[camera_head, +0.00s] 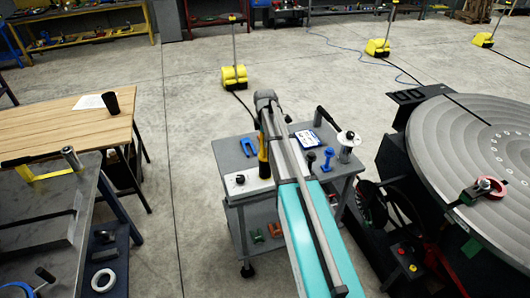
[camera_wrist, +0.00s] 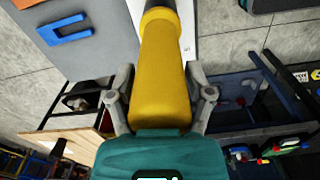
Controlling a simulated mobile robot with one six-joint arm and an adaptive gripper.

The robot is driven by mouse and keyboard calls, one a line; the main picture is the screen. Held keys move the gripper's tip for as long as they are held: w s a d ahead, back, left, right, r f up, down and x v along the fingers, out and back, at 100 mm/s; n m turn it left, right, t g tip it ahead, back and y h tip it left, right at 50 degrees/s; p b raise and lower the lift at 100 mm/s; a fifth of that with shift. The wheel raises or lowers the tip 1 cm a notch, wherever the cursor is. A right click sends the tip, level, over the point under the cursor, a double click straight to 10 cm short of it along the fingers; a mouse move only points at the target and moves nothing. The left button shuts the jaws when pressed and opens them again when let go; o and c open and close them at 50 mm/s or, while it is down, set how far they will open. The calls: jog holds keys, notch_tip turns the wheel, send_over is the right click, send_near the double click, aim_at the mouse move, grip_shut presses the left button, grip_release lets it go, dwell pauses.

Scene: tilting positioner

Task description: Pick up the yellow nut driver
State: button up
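The yellow nut driver (camera_wrist: 161,75) fills the middle of the wrist view, its dark end at the top edge in front of a white surface. My gripper (camera_wrist: 160,88) has one finger against each side of the yellow handle, with no clear gap, so it looks shut on it. In the head view the yellow nut driver (camera_head: 263,160) shows upright beside my arm, over the left part of the grey cart (camera_head: 225,155). A white block with a black knob (camera_head: 240,180) lies at its foot. Whether the driver's lower end touches anything is hidden.
On the cart are a blue U-shaped part (camera_head: 248,147), blue tools (camera_head: 310,160) and a white-and-black device (camera_head: 346,142). The round positioner table (camera_head: 470,135) stands close on the right. A wooden table (camera_head: 70,130) and a grey bench (camera_head: 40,210) stand left.

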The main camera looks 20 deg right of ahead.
jog(key=c, duration=0.5)
jog(key=shift+r, duration=0.2)
notch_tip(320, 180, up, 10)
jog(key=p, duration=1)
jog(key=shift+f, duration=0.2)
jog(key=shift+c, duration=0.2)
jog(key=w+a+r+n+p, duration=0.2)
jog(key=a+r+p, duration=0.3)
jog(key=a, duration=0.7)
jog(key=shift+w+r+p, duration=0.4)
jog(key=shift+w, duration=0.05)
jog(key=shift+d, duration=0.1)
